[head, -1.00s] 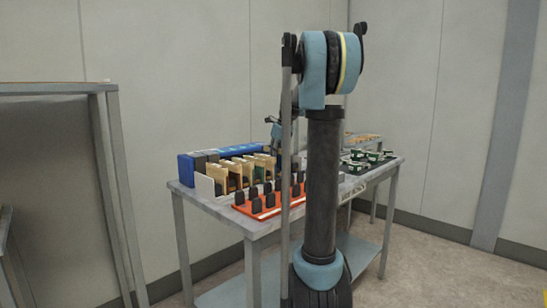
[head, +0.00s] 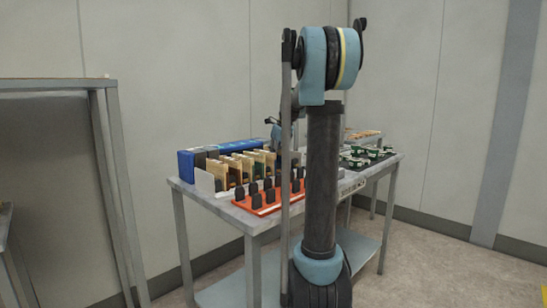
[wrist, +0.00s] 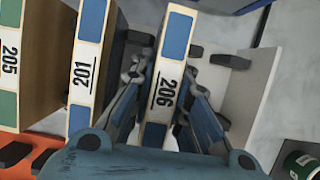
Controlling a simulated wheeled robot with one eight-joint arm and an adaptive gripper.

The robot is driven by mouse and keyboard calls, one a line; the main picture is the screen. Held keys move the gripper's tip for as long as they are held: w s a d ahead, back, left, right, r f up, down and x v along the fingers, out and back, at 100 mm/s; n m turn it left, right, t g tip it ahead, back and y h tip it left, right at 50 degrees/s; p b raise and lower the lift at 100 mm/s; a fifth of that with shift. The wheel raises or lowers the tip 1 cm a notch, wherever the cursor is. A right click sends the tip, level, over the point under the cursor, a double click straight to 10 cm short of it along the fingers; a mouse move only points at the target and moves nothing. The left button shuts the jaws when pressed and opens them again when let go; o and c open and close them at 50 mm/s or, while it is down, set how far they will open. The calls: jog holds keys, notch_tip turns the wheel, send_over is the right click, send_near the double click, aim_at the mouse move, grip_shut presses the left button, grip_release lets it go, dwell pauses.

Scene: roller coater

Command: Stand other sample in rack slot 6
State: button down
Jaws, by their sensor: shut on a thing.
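In the wrist view, my gripper (wrist: 160,118) is shut on a sample panel marked 206 (wrist: 172,72), one finger on each side of it. The panel has a white edge with blue label patches. Its lower end is hidden by my gripper, so I cannot tell what it rests on. Panels marked 201 (wrist: 84,75) and 205 (wrist: 10,60) stand to its left. In the head view, the orange rack (head: 240,207) with black pegs lies on the table, and tan panels (head: 235,168) stand behind its front pegs. My gripper is mostly hidden there behind my arm.
A pale upright plate (wrist: 250,95) stands right of the held panel, with a gap between. Blue boxes (head: 188,166) line the table's back left. Small green-and-white items (head: 365,155) sit on a dark mat at the right. A green-and-white item (wrist: 302,163) shows at the wrist view's lower right.

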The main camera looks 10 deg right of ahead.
jog(key=shift+f, duration=0.2)
jog(key=c, duration=1.1)
grip_release()
jog(key=shift+o, duration=0.2)
jog(key=shift+r, duration=4)
